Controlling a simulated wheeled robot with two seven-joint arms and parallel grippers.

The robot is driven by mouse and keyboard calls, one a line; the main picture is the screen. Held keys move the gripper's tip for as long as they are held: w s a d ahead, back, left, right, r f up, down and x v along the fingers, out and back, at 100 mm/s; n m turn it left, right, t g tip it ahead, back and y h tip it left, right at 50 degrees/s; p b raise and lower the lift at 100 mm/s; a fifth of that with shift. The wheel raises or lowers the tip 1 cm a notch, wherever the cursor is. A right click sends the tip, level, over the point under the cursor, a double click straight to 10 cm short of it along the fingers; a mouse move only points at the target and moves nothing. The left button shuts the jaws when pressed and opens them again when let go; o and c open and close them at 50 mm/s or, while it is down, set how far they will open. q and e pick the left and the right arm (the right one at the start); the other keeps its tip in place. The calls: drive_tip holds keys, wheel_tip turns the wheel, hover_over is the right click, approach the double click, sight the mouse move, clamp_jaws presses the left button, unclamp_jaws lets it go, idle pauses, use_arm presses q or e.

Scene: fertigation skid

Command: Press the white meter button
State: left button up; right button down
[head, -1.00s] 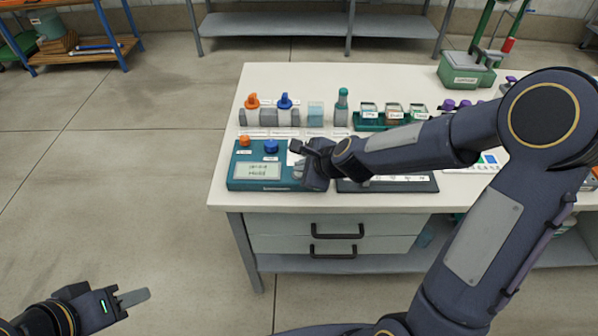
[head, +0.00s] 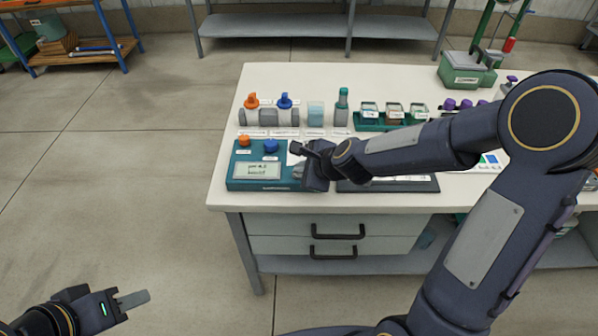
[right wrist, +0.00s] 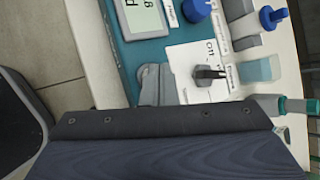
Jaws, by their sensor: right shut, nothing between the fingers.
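The teal meter (head: 240,183) sits at the front left of the bench, with a lit display (head: 257,170), an orange knob (head: 244,141) and a blue knob (head: 270,146). The blue knob also shows in the right wrist view (right wrist: 197,10). My right gripper (head: 299,170) is shut and empty, low over the meter's right end; its grey fingers (right wrist: 155,85) show in the right wrist view beside a white panel (right wrist: 190,60). I cannot make out the white button; the fingers may hide it. My left gripper (head: 134,299) hangs over the floor, away from the bench.
A dark flat tray (head: 420,185) lies right of the meter, partly under my arm.

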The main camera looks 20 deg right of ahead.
drive_tip(key=shift+r+p, duration=0.35)
drive_tip(key=shift+r, duration=0.1)
wheel_tip(320, 180, up, 6)
drive_tip(key=p, duration=0.5)
drive_tip(key=shift+p, duration=0.3)
